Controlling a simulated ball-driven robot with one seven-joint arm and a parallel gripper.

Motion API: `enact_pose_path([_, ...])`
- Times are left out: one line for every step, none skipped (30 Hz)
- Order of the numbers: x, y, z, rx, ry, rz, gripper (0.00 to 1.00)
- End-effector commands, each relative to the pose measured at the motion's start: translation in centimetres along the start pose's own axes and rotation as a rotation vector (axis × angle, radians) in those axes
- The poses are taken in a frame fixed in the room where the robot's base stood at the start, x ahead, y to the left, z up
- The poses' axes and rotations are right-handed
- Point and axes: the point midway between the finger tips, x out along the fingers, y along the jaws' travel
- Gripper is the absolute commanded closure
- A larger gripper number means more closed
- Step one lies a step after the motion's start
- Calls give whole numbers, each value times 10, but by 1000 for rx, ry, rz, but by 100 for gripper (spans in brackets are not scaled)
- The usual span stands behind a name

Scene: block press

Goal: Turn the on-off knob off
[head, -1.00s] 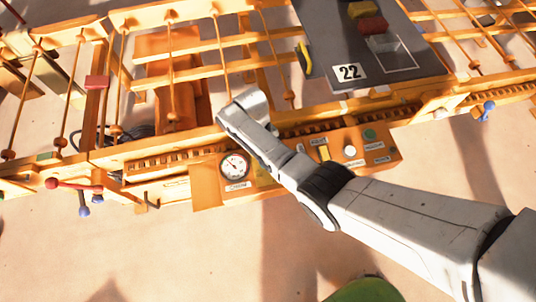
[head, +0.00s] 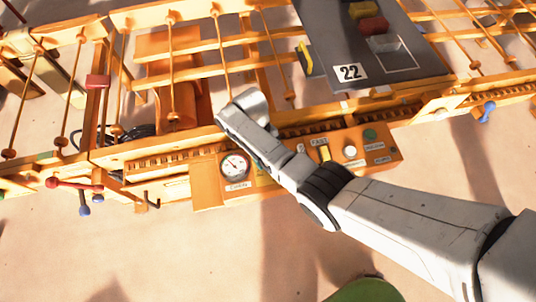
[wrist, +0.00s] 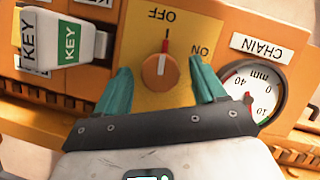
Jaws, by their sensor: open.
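The on-off knob (wrist: 159,71) is a round orange dial on a yellow plate (wrist: 147,28) in the wrist view. A white line on it points up, roughly in line with a red mark, towards the word OFF. The word ON stands to the right. Both words appear upside down. My gripper (wrist: 159,66) is open, with one teal finger on each side of the knob. Small gaps show between the fingers and the dial; contact is not clear. In the head view my arm hides the knob.
A round CHAIN gauge (wrist: 252,99) is close to the right finger in the wrist view. A white key switch (wrist: 68,40) with a green KEY label is at the left. In the head view, the orange panel also carries a green button (head: 369,134) and a white button (head: 350,152).

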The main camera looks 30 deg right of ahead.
Motion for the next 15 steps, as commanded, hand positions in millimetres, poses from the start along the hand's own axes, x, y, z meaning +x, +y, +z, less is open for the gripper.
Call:
enact_pose_path([0, 0, 0, 0, 0, 0, 30])
enact_pose_path([0, 0, 0, 0, 0, 0, 30])
enact_pose_path([0, 0, 0, 0, 0, 0, 30])
enact_pose_path([0, 0, 0, 0, 0, 0, 30])
enact_pose_path([-1, 0, 0, 0, 0, 0, 30])
enact_pose_path([-4, 0, 0, 0, 1, 0, 30])
enact_pose_path([-6, 0, 0, 0, 2, 0, 30])
enact_pose_path([-9, 0, 0, 0, 2, 0, 30])
enact_pose_path([-14, 0, -1, 0, 2, -1, 30])
enact_pose_path([-19, 0, -1, 0, 3, -1, 30])
enact_pose_path([-24, 0, -1, 0, 3, -1, 30])
enact_pose_path([-31, 0, 0, 0, 4, -1, 30])
enact_pose_path([-37, 0, -1, 0, 4, -1, 30])
enact_pose_path([-43, 0, -1, 0, 4, -1, 30])
enact_pose_path([-51, 0, -1, 0, 5, -1, 30])
